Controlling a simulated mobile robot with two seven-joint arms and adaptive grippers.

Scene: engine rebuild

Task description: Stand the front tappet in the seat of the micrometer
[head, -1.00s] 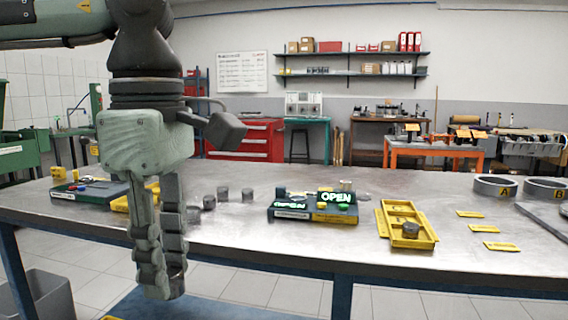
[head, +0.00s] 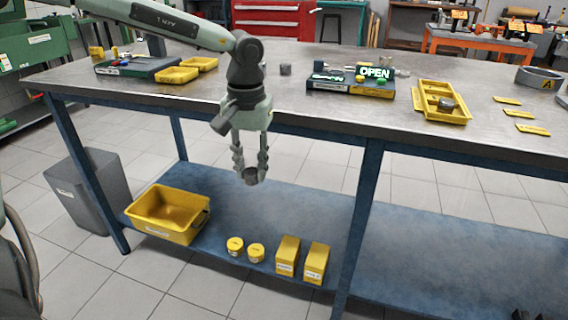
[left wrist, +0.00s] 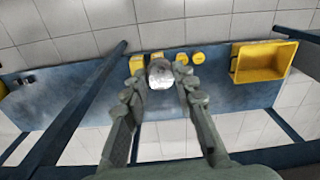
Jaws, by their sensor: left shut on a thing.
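My left gripper (head: 250,172) is shut on a small grey metal cylinder, the tappet (head: 250,178), and points down. In the head view it hangs in front of the bench's front edge, with the lower shelf behind it. In the left wrist view the tappet (left wrist: 160,74) shows round and shiny between the fingertips (left wrist: 160,84). My right gripper is not in view.
A yellow tray (head: 424,112) on the bench holds another grey cylinder (head: 446,103). A loose cylinder (head: 285,69) stands left of the lit device. Yellow bin (head: 168,232), round tins and boxes (head: 288,255) sit on the lower shelf (head: 300,210). Bare bench top lies before the device.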

